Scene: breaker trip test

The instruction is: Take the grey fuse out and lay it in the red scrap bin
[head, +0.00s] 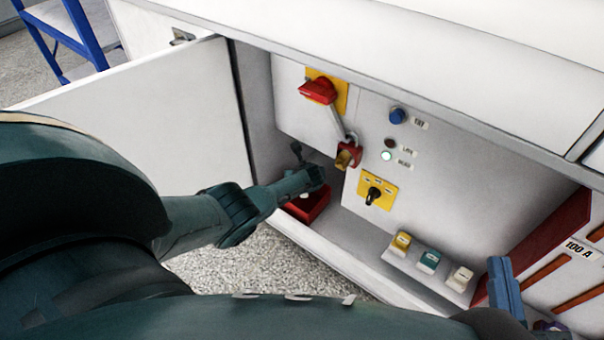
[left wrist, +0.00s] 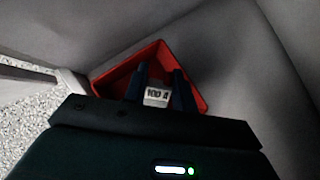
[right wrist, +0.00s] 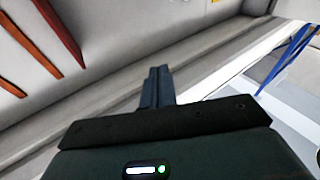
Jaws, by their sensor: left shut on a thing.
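The fuse (left wrist: 157,96), with a white "100 A" label facing the camera, is between the two fingers of my left gripper (left wrist: 161,84), which is shut on it. The label hides most of the fuse's body. The red scrap bin (left wrist: 112,80) lies directly behind the fingers in the left wrist view, so the fuse is over or inside it; I cannot tell how deep. In the head view, my left gripper (head: 312,180) covers part of the red bin (head: 305,208) at the cabinet's left. My right gripper (head: 505,285) is shut and empty, its fingers together in the right wrist view (right wrist: 157,86).
The open cabinet door (head: 140,110) stands left. The back panel holds a red handle (head: 318,91), a red-yellow part (head: 347,156) and a black rotary switch (head: 374,194). Several coloured blocks, one teal (head: 429,261), stand at the front. A slotted "100 A" board (head: 565,270) is right.

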